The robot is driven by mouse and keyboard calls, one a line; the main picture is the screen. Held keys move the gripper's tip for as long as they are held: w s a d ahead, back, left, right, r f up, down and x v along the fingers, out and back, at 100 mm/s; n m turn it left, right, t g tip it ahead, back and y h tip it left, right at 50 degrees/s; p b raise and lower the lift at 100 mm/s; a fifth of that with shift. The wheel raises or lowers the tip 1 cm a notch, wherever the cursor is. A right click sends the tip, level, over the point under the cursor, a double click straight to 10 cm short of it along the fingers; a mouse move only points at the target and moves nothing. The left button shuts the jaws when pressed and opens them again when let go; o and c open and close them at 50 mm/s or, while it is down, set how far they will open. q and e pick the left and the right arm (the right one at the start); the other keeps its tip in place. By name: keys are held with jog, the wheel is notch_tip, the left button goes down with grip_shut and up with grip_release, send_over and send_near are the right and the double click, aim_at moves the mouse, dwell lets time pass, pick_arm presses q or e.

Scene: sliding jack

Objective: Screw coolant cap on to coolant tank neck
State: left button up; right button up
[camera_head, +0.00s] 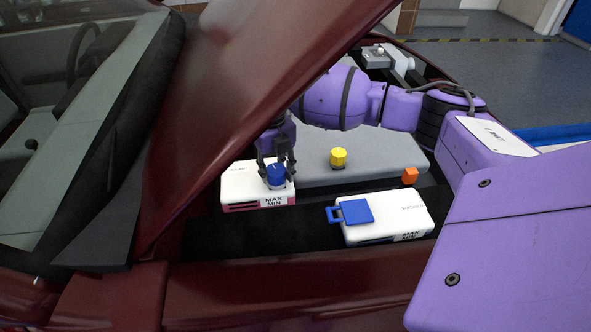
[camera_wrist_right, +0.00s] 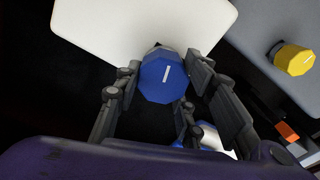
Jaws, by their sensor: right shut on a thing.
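The coolant cap is a blue faceted cap (camera_head: 276,174) with a white line on top. It sits at the neck of the white coolant tank (camera_head: 236,183), which has a pink lower edge and a MAX/MIN label. My right gripper (camera_head: 277,180) points down and is shut on the cap, with fingers on either side of it. How far the cap is seated on the neck cannot be told. My left gripper is not in view.
The raised dark red hood (camera_head: 235,95) slants over the bay, left of my arm. A yellow cap (camera_head: 338,158) and an orange block (camera_head: 410,175) are on the right. A second white tank (camera_head: 405,212) with a blue flap lid (camera_head: 357,211) stands in front.

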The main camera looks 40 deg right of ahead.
jog(key=m, duration=0.3)
jog(key=shift+f, duration=0.1)
jog(key=o, duration=1.5)
jog(key=shift+w, duration=0.1)
